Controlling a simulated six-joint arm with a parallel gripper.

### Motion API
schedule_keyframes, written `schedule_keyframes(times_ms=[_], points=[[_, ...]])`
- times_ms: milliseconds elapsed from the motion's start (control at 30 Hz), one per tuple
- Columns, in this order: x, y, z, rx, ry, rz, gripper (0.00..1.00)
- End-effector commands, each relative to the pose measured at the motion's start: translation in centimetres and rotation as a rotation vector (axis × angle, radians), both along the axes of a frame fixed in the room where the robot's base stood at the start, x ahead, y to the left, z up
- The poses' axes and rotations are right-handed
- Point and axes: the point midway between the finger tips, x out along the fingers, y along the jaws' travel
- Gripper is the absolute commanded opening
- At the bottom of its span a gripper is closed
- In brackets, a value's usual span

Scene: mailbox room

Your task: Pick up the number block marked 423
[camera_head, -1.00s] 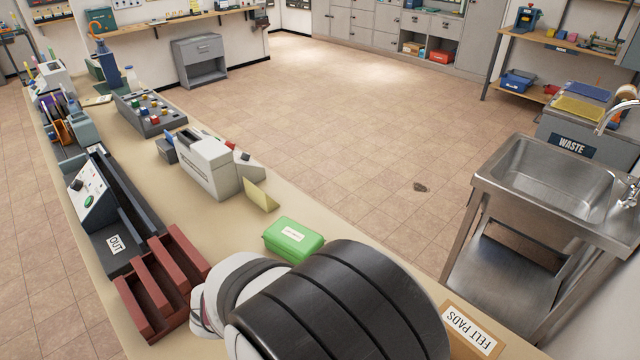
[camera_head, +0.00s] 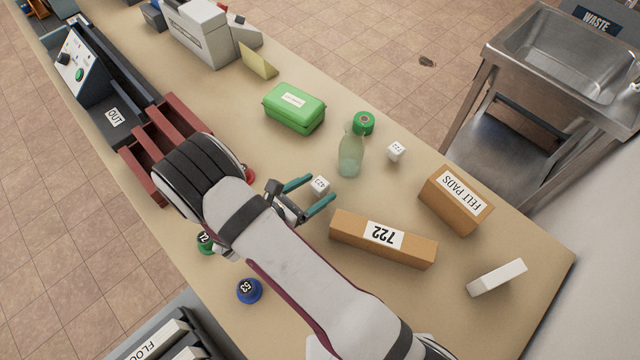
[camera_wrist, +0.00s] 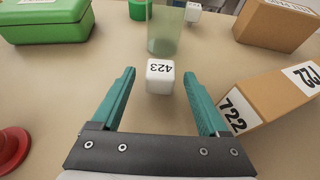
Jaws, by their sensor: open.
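The number block marked 423 is a small white cube (camera_head: 319,185) on the tan table, left of the long brown 722 box. In the wrist view the block (camera_wrist: 160,77) shows its "423" upside down on top. My gripper (camera_head: 309,191) has teal fingers and is open and empty. In the wrist view my gripper (camera_wrist: 159,88) has one finger on each side of the block's line, with the block centred at about fingertip level or just beyond. I see a gap on both sides and no contact. How high the fingers are above the table is hard to tell.
A 722 box (camera_head: 400,248) lies close to the right finger. A clear bottle (camera_head: 351,153) stands just behind the block. Another white cube (camera_head: 396,151), a green case (camera_head: 294,108), a felt pads box (camera_head: 472,180) and a blue knob (camera_head: 249,290) are around.

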Motion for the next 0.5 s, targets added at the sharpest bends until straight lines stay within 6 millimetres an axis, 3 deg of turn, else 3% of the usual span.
schedule_keyframes(times_ms=[100,333,500], points=[[1.17,-1.16,-0.68,-0.001,0.001,-0.002,0.78],[1.4,-1.32,-0.81,0.0,0.0,0.0,0.78],[1.39,-1.3,-0.79,0.0,0.0,0.0,0.49]])
